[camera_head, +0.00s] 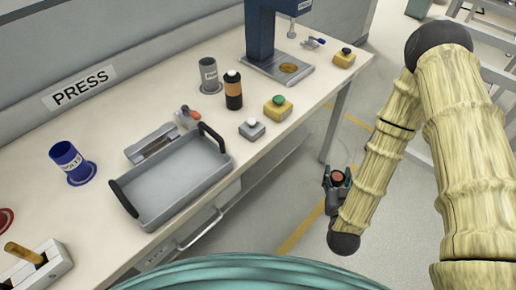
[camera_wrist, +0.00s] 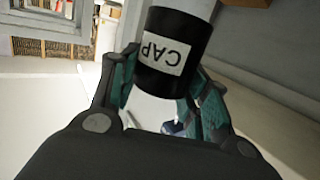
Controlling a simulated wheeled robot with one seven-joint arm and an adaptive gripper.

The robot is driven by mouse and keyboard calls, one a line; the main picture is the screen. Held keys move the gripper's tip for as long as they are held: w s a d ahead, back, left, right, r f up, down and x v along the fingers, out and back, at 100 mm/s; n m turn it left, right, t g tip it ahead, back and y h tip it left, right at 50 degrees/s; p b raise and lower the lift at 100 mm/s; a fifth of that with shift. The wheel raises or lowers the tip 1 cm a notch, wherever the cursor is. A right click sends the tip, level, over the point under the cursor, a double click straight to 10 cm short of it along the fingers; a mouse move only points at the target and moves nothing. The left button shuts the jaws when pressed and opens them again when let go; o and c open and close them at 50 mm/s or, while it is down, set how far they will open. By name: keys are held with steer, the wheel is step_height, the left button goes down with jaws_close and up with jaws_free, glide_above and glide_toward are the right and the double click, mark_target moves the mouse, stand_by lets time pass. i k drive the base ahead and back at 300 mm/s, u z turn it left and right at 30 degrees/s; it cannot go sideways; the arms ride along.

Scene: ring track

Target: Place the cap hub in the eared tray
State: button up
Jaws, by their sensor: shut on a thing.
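The cap hub (camera_wrist: 178,45) is a dark cylinder with a white label reading CAP, upside down in the wrist view. My gripper (camera_wrist: 165,88) has its teal-lined fingers shut on either side of it. In the head view my gripper (camera_head: 338,182) is out over the floor, right of the bench and clear of it. The hub's reddish end (camera_head: 338,177) shows between the fingers there. The eared tray (camera_head: 178,182) is a grey rectangular tray with two black end handles, on the bench near its front edge. It looks empty.
On the bench (camera_head: 330,75) stand a blue cup (camera_head: 68,160), a grey cup (camera_head: 209,75), an orange-black bottle (camera_head: 233,92), button boxes (camera_head: 278,107) and a blue press (camera_head: 262,40). A narrow grey holder (camera_head: 152,143) lies behind the tray. Floor beside the bench is open.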

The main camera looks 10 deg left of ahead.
mark_target(176, 179)
steer(key=u, duration=0.05)
steer(key=k, duration=1.1)
steer(key=u, duration=0.6)
